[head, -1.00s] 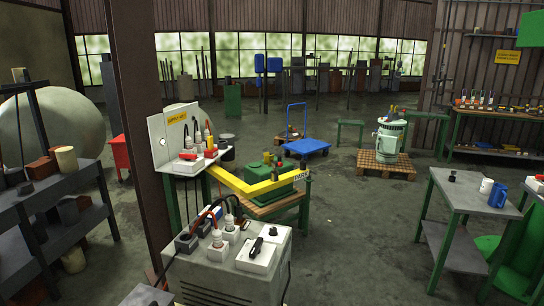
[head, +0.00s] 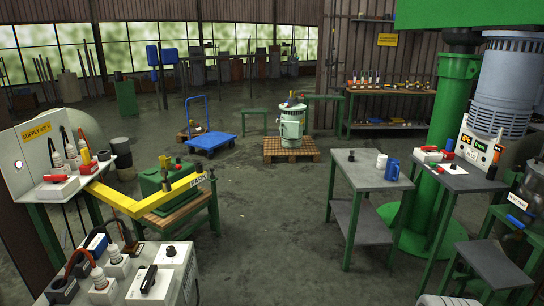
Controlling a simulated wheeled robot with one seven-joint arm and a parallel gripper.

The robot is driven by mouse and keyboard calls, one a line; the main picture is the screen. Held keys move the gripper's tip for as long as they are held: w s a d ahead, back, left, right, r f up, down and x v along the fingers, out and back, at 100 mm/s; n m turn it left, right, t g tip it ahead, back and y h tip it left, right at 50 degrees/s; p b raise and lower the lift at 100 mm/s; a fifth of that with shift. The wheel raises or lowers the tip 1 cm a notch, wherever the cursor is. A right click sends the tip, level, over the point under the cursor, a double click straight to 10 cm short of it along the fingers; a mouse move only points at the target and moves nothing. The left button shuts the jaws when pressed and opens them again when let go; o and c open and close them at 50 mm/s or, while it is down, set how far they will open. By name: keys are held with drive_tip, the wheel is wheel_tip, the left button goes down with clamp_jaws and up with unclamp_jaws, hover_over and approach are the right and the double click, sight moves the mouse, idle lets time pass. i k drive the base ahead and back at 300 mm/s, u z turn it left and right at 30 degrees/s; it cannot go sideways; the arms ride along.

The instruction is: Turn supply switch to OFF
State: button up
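A yellow sign reading "SUPPLY 400 V" (head: 36,132) is on a pale upright panel (head: 18,165) at the left in the head view. On the shelf below it sits a white box with a red handle (head: 58,178), which looks like the supply switch. Its ON or OFF position is too small to tell. Dark plugs with white bases (head: 72,152) and a red and yellow piece (head: 84,157) stand beside it. My gripper is not in view.
A grey cabinet (head: 190,280) with cables, plugs and a black-handled switch (head: 149,279) stands in front. Another red-handled box (head: 430,148) is on the right-hand table.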

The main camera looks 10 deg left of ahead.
sight(56, 178)
drive_tip(key=u, duration=0.15)
drive_tip(key=i, duration=2.3)
drive_tip(key=u, duration=0.85)
drive_tip(key=i, duration=1.1)
drive_tip(key=u, duration=1.7)
drive_tip(key=i, duration=0.9)
drive_tip(key=u, duration=0.85)
